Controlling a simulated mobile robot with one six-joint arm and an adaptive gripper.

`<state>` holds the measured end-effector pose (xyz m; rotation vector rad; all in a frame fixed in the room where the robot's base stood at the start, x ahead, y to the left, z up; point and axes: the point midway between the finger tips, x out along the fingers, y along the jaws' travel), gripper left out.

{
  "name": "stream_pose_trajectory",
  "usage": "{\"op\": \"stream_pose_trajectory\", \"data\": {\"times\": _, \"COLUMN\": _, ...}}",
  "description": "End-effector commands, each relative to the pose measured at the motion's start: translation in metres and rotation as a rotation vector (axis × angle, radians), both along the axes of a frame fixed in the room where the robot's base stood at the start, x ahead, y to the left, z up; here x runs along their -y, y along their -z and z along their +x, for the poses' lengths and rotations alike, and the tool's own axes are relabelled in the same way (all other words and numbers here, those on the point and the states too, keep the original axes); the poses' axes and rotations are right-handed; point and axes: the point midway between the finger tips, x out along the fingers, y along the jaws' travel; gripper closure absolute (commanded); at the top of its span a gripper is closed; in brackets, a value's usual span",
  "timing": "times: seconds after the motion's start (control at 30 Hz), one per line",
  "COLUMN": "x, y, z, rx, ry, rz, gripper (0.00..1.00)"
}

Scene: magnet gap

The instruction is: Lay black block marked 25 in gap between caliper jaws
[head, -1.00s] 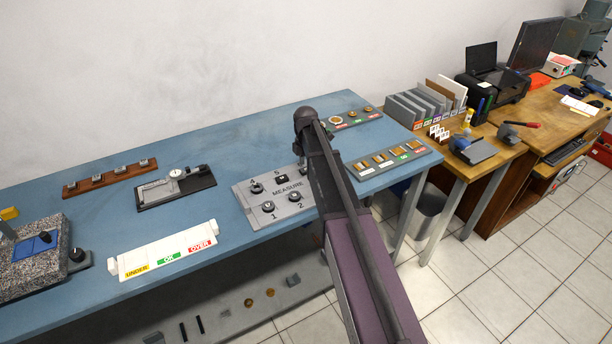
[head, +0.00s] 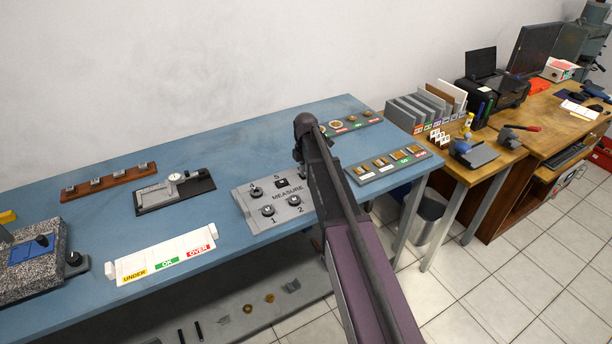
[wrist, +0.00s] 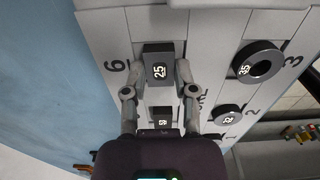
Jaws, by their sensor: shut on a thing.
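The black block marked 25 (wrist: 159,75) is between the fingers of my gripper (wrist: 161,68) in the wrist view. My gripper is shut on it, over a grey numbered tray. The tray shows in the head view as the grey MEASURE board (head: 250,218); my arm covers its right part, and the gripper and block are hidden there. The caliper (head: 174,189), with a round white dial, lies on a black base on the blue bench, left of the tray. The gap between its jaws is too small to make out.
Black round pieces marked 35 (wrist: 258,61) and 52 (wrist: 228,115) sit on the tray. A white UNDER/OK/OVER holder (head: 165,256) stands at the bench front. A brown rack (head: 108,182) and a granite plate (head: 30,270) are at left. Bare blue bench lies behind the tray.

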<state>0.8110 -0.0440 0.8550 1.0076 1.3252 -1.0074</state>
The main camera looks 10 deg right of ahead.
Motion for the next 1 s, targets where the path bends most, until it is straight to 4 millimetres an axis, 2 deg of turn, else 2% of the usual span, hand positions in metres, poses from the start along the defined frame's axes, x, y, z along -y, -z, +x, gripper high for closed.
{"op": "stream_pose_trajectory", "data": {"times": 1.0, "x": 0.000, "y": -0.050, "z": 0.000, "rx": 0.000, "ry": 0.000, "rz": 0.000, "gripper": 1.00}}
